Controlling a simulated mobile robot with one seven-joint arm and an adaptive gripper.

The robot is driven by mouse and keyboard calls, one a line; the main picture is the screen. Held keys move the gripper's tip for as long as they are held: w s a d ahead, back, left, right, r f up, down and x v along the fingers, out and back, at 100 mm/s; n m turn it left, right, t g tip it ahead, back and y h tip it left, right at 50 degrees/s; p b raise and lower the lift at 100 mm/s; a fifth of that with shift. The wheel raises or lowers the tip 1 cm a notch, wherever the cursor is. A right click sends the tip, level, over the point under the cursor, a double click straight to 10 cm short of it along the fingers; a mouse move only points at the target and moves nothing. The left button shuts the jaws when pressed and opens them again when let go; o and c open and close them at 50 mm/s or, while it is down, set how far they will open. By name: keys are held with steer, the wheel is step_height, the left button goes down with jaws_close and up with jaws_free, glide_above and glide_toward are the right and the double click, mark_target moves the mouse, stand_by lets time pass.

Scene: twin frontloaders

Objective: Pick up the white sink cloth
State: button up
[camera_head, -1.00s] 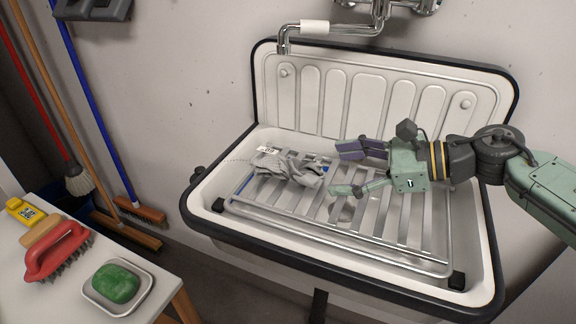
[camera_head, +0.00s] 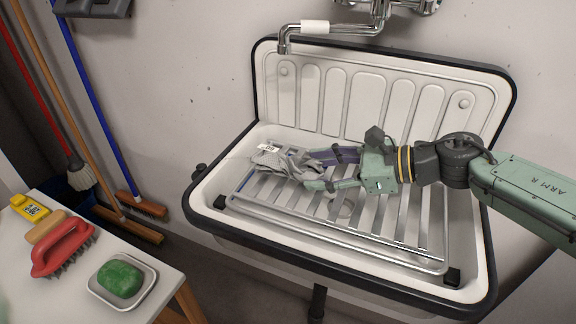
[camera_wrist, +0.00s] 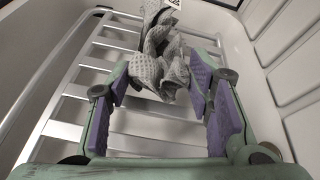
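The white sink cloth (camera_head: 280,161) looks light grey and crumpled, with a white tag at its far left end. It lies on the metal rack in the left part of the sink. It also shows in the wrist view (camera_wrist: 160,62), ahead of and partly between the fingers. My gripper (camera_head: 312,171) is open, with its fingertips at the cloth's right end. In the wrist view my gripper (camera_wrist: 160,88) has its two purple-padded fingers spread on either side of the cloth's near end. I cannot tell whether the fingers touch it.
The metal rack (camera_head: 347,245) fills much of the white sink (camera_head: 215,220), which has a dark rim. A faucet (camera_head: 300,27) hangs above. A table (camera_head: 60,300) at the lower left holds a red brush (camera_head: 62,245) and green soap (camera_head: 120,279). Brooms lean at the left.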

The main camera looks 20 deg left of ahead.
steer(key=c, duration=0.7)
